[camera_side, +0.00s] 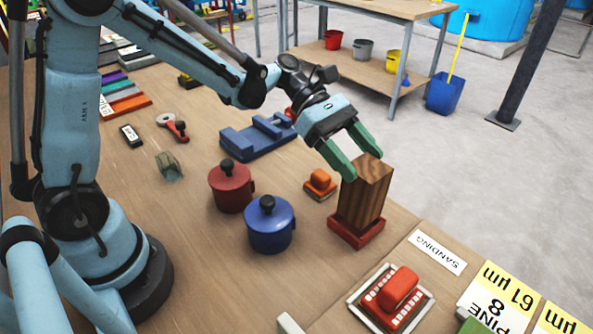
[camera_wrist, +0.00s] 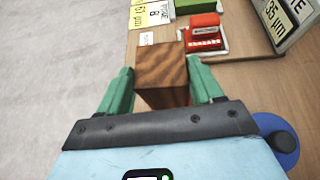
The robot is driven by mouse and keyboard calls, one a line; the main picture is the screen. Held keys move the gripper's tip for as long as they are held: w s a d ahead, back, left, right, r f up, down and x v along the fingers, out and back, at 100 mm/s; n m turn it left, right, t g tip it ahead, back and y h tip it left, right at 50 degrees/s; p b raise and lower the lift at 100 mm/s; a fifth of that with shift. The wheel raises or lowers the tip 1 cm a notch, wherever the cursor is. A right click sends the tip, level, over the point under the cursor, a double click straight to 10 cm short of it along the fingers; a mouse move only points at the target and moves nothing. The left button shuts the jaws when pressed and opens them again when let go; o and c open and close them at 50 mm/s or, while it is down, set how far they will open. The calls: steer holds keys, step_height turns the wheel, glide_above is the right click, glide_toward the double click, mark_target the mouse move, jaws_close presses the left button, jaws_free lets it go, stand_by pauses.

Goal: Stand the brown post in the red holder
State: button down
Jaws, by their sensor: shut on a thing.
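The brown wooden post (camera_side: 364,194) is upright in the side view, with its lower end at the red holder (camera_side: 355,233). It looks to be inside the holder's rim, though I cannot tell whether it rests on the bottom. My gripper (camera_side: 362,164) has its green fingers on either side of the post's top. In the wrist view the post (camera_wrist: 162,75) sits between the two fingers (camera_wrist: 160,88), shut on it.
An orange block (camera_side: 320,183) lies close left of the holder. Blue (camera_side: 270,228) and dark red (camera_side: 230,188) lidded pots stand further left. A red sanding block on a tray (camera_side: 350,304) and a SANDING label (camera_side: 437,252) are in front. The table edge runs close behind the holder.

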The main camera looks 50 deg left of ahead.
steer(key=shift+f, duration=1.85)
steer(key=shift+c, duration=0.7)
jaws_free()
